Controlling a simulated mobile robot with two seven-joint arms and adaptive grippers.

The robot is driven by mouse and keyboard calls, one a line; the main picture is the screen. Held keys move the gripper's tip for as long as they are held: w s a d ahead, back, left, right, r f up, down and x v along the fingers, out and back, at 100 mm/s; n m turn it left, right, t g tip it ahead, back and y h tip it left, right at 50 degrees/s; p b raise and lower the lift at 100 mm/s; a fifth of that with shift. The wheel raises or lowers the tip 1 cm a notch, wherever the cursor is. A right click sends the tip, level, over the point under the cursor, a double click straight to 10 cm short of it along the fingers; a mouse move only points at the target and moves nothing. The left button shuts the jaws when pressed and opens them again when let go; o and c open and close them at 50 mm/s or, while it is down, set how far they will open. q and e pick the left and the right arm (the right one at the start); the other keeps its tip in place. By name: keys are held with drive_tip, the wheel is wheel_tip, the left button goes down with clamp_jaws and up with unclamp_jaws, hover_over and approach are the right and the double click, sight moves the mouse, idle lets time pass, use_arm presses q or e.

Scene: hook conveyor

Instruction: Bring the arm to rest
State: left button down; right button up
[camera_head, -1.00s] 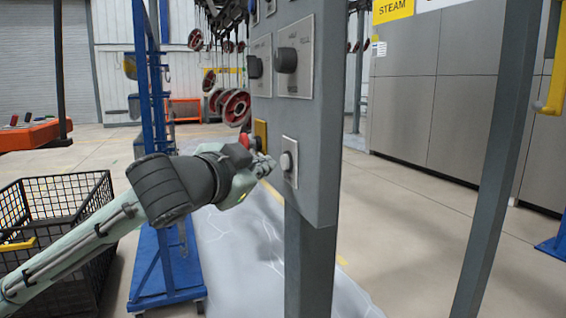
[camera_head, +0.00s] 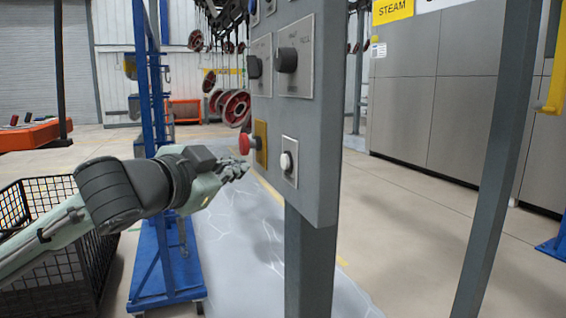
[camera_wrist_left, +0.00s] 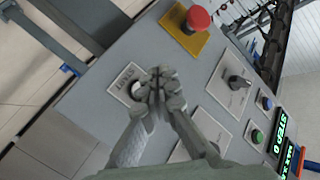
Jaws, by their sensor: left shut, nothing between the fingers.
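My left gripper (camera_head: 236,171) is shut and empty in the head view. It is in front of and left of the grey control panel (camera_head: 322,150), apart from it. In the left wrist view its closed fingers (camera_wrist_left: 158,90) point at the panel and partly cover a button plate. On the panel are a red mushroom button (camera_head: 246,143) on a yellow plate and a white button (camera_head: 287,162) on a pale plate. The red button also shows in the left wrist view (camera_wrist_left: 197,18). My right gripper is not in view.
Black knobs (camera_head: 287,60) sit higher on the panel. A black wire basket (camera_head: 85,240) stands at lower left, next to a blue wheeled frame (camera_head: 165,270). A grey post (camera_head: 495,160) stands at right. Red wheels (camera_head: 236,108) hang behind the panel.

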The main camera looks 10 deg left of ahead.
use_arm(q)
drive_tip(key=s+a+f+n+g+y, duration=0.1)
drive_tip(key=a+f+n+g, duration=0.15)
drive_tip(key=f, duration=1.35)
drive_tip(key=s+a+f+n+g+y, duration=0.1)
drive_tip(key=f+n+g+y, duration=0.15)
drive_tip(key=f, duration=1.35)
drive_tip(key=s+a+f+n+g, duration=0.1)
drive_tip(key=s+f+g, duration=0.3)
drive_tip(key=s+f, duration=0.8)
drive_tip(key=s+a+f+n+g+y, duration=0.1)
drive_tip(key=s+f+g, duration=0.3)
drive_tip(key=s+f, duration=0.8)
wheel_tip(320, 180, down, 2)
drive_tip(key=shift+s+a+f+n+p, duration=0.2)
drive_tip(key=shift+a+n+p, duration=0.25)
drive_tip(key=shift+a, duration=0.45)
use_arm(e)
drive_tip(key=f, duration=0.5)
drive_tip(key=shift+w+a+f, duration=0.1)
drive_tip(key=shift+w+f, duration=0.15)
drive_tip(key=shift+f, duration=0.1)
